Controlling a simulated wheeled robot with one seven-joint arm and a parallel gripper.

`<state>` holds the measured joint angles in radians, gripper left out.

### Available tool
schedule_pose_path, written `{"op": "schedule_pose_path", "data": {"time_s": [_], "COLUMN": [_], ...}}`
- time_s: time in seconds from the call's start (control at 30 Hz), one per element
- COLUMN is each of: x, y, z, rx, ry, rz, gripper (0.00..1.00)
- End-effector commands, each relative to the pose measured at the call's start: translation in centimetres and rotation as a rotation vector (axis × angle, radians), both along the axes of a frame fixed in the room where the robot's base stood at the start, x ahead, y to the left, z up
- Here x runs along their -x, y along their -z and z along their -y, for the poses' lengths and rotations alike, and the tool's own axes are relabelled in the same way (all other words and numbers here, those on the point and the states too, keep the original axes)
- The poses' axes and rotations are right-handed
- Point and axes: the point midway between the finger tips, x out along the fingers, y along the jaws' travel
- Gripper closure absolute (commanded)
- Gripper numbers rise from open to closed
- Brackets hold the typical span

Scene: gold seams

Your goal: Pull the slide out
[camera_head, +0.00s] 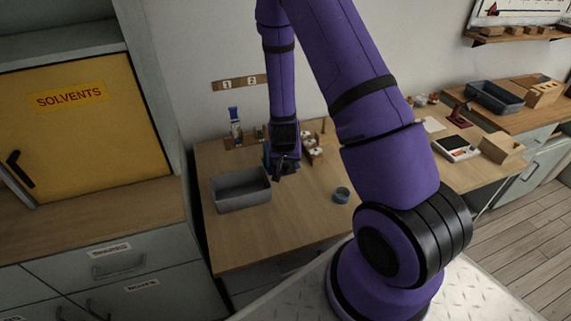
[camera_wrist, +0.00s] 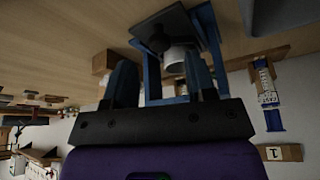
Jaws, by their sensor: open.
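My gripper (camera_head: 283,168) is over the middle of the wooden bench in the head view. In the wrist view, my gripper (camera_wrist: 161,78) shows two dark blue fingers apart with a gap between them. Beyond the fingers stands a blue-framed fixture (camera_wrist: 152,75) with a dark plate (camera_wrist: 160,32) and a whitish cylinder (camera_wrist: 178,60). The right finger overlaps part of the fixture, and I cannot tell whether it touches. I cannot pick out the slide for certain. In the head view the arm and gripper hide most of this spot.
A grey bin (camera_head: 240,204) stands left of my gripper on the bench (camera_head: 300,218). A small dark round dish (camera_head: 342,195) is at right. The front of the bench is clear.

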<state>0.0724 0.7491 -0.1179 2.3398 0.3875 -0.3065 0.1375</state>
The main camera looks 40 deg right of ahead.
Motion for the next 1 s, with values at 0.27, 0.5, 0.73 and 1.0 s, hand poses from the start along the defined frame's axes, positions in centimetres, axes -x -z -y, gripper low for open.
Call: {"op": "schedule_pose_path", "data": {"time_s": [0.27,0.5,0.73,1.0], "x": [-0.9,-1.1,-1.1,-1.1], "y": [2.7,3.2,3.2,3.2], "z": [0.7,0.8,0.8,0.8], "rx": [0.000,0.000,0.000,0.000], "ry": [-0.001,-0.001,-0.001,-0.001], "rz": [-0.001,0.001,0.001,0.001], "gripper": [0.49,0.49,0.60,1.00]}}
